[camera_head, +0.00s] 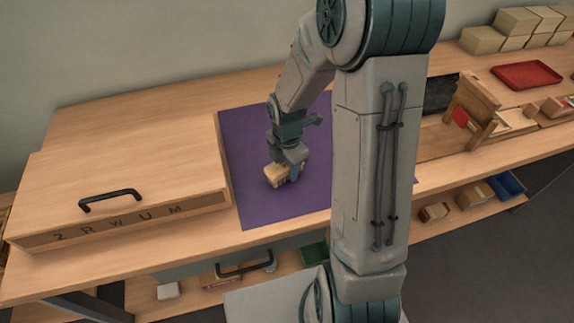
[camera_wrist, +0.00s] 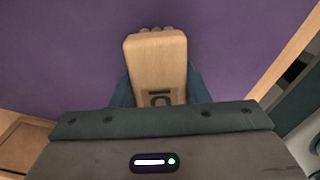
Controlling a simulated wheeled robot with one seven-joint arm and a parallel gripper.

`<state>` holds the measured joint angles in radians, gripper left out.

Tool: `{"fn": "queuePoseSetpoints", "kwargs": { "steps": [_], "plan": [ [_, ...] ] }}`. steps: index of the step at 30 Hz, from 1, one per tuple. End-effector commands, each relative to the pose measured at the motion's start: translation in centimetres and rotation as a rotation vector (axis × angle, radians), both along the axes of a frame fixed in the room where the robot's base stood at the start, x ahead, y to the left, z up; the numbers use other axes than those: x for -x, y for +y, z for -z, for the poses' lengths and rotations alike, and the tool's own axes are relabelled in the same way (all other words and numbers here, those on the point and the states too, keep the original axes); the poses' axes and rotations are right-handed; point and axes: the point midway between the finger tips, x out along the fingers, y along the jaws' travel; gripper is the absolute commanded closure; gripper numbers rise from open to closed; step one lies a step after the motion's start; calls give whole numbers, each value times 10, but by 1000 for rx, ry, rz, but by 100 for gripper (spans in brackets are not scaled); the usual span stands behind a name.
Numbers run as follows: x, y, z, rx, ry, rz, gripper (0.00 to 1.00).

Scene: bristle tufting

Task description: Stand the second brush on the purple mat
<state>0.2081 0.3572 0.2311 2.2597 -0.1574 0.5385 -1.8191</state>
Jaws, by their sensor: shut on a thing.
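The purple mat (camera_head: 257,207) lies on the workbench, right of a wooden box. My gripper (camera_head: 287,168) is over the middle of the mat, pointing down. It is shut on a wooden brush block (camera_head: 279,176). In the wrist view the brush (camera_wrist: 157,68) shows a pale wooden top with a dark mark near the jaws, and small rounded tuft ends at its far edge. The mat (camera_wrist: 60,50) fills the background there. I cannot tell whether the brush touches the mat. My arm hides the mat's right part.
A wooden box (camera_head: 125,170) with a black handle and letters stands left of the mat. To the right are a wooden stand (camera_head: 475,105), a red tray (camera_head: 526,75) and several stacked blocks (camera_head: 482,40) at the back. A shelf with small items runs below the bench.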

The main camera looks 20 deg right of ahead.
Motion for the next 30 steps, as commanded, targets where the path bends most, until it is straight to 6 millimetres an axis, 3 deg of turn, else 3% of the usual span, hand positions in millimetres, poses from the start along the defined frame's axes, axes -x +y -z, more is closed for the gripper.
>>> {"fn": "queuePoseSetpoints", "kwargs": {
  "steps": [7, 8, 9, 10, 21, 30],
  "plan": [
    [0, 0, 4, 0, 0, 0, 80],
    [0, 0, 3, 0, 0, 0, 50],
    [0, 0, 2, 0, 0, 0, 39],
    [0, 0, 2, 0, 0, 0, 37],
    [0, 0, -5, 0, -1, 0, 37],
    [-1, 0, -64, 0, -5, 2, 37]
  ]
}}
